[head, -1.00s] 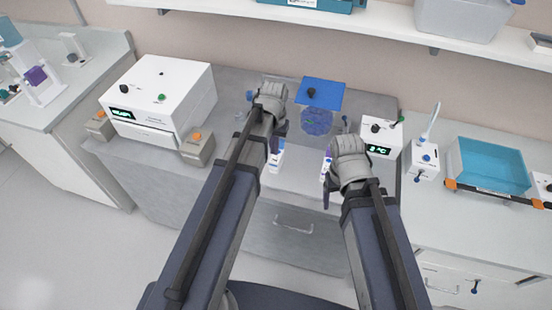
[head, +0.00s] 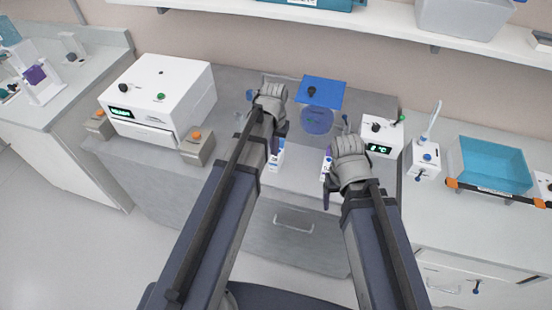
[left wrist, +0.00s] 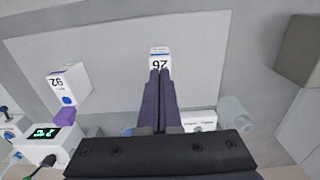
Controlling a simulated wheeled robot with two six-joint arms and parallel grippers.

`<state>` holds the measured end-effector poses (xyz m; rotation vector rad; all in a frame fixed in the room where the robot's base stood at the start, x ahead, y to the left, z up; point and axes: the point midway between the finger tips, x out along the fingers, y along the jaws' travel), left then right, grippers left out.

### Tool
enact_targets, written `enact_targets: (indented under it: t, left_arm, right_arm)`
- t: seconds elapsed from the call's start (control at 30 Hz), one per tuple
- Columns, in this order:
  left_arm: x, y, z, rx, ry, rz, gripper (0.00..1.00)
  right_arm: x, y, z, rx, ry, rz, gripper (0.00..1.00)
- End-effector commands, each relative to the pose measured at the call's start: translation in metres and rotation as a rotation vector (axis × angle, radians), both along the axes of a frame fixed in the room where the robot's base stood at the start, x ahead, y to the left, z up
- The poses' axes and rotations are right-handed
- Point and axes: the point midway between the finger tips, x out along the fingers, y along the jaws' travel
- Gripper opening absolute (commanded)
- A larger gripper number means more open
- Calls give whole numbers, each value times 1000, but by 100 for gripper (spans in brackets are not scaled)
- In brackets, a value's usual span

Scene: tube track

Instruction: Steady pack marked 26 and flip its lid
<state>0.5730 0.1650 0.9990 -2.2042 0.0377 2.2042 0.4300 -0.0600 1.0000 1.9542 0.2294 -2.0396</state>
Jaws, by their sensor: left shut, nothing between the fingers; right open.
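The white pack marked 26 (left wrist: 159,55) stands in the left wrist view just beyond the fingertips of my left gripper (left wrist: 160,74). Its digits appear turned in that view. In the head view this pack (head: 275,161) is partly covered by my left gripper (head: 275,146), which is shut and empty. I cannot tell whether the fingertips touch the pack. A second white pack (left wrist: 68,84) has a purple part and digits that look like 92; it also shows in the head view (head: 325,168). My right gripper (head: 328,180) is open beside this second pack, its fingers partly hidden.
A white box machine (head: 160,95) stands at left on the grey bench. A blue-lidded container (head: 322,92) is behind the packs. A white unit with a green display (head: 383,138) is at right, near a teal tray (head: 490,167). Bench between the packs is clear.

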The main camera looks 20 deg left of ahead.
Motion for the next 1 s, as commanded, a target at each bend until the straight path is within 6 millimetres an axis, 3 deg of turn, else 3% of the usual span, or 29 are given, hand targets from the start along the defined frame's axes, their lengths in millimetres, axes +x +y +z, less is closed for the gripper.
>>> enact_targets:
  t: [1.0]
  left_arm:
    - [0, 0, -20, 0, 0, 0, 0]
  right_arm:
    - [0, 0, -20, 0, 0, -1, 77]
